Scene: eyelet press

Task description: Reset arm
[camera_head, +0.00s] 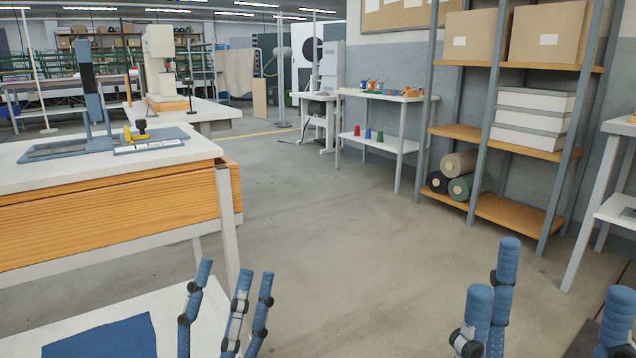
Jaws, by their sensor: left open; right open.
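My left gripper (233,275) is at the bottom centre-left, with blue fingers pointing up. Its fingers are spread and nothing shows between them. My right gripper (550,285) is at the bottom right, also with blue fingers apart and empty. Both are in front of the open floor, and apart from the white table with orange wooden sides (110,215) at the left. A blue upright device (91,90), perhaps the eyelet press, stands on that table. A small yellow and black item (138,131) is beside it.
A low white surface with a blue sheet (105,338) is at the bottom left. A shelf rack (490,130) with boxes and rolls stands at the right. The grey floor (340,230) between is clear.

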